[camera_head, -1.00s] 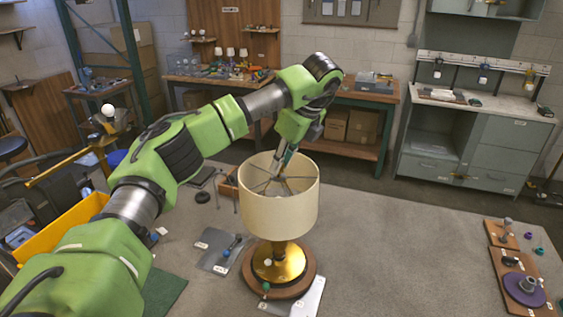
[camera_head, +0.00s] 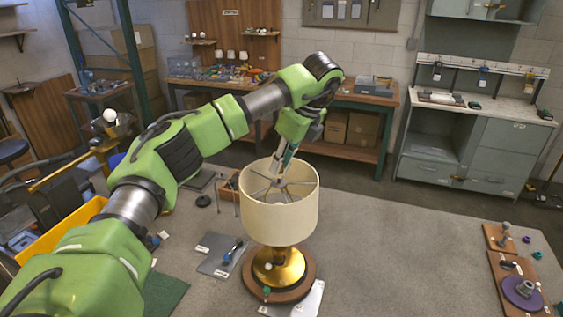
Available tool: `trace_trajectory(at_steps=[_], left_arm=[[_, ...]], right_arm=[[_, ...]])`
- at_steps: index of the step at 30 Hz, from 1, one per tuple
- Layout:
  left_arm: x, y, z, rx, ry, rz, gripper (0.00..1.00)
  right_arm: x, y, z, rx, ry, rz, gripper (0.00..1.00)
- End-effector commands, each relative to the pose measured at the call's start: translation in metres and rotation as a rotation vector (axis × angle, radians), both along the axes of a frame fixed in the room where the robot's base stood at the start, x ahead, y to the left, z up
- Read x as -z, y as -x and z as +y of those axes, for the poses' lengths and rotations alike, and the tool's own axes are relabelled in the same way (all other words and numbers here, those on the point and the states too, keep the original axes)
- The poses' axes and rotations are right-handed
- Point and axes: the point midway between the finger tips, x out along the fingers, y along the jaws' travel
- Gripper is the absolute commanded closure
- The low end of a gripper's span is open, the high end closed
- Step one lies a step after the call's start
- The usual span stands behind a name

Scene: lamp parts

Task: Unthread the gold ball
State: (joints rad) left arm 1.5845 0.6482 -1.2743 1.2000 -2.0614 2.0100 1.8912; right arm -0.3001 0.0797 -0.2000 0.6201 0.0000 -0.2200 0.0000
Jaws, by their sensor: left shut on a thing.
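The lamp stands upright on the grey table, with a cream drum shade (camera_head: 280,216), a gold base (camera_head: 279,267) and a round wooden plinth (camera_head: 305,283). My green left arm reaches over the shade from the left. My left gripper (camera_head: 277,180) points down into the open top of the shade, at the middle where the thin spokes meet. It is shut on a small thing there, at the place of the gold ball. The ball itself is hidden by the fingers or too small to make out. My right gripper is not in view.
Wooden boards (camera_head: 515,270) with small parts lie at the right edge. The table between the lamp and these boards is clear. A yellow bin (camera_head: 62,232) stands at the left.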

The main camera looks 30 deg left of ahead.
Motion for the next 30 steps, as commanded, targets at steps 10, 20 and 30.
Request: trace_trajectory(at_steps=[10, 20, 30], left_arm=[[-0.013, 0.000, 0.000, 0.000, 0.000, -0.001, 1.00], [-0.037, 0.000, 0.000, 0.001, -0.001, -0.002, 1.00], [-0.040, 0.000, 0.000, 0.000, 0.000, 0.000, 1.00]], right_arm=[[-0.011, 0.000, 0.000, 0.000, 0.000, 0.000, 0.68], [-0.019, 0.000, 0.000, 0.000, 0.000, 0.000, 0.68], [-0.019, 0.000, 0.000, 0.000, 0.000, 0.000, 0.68]])
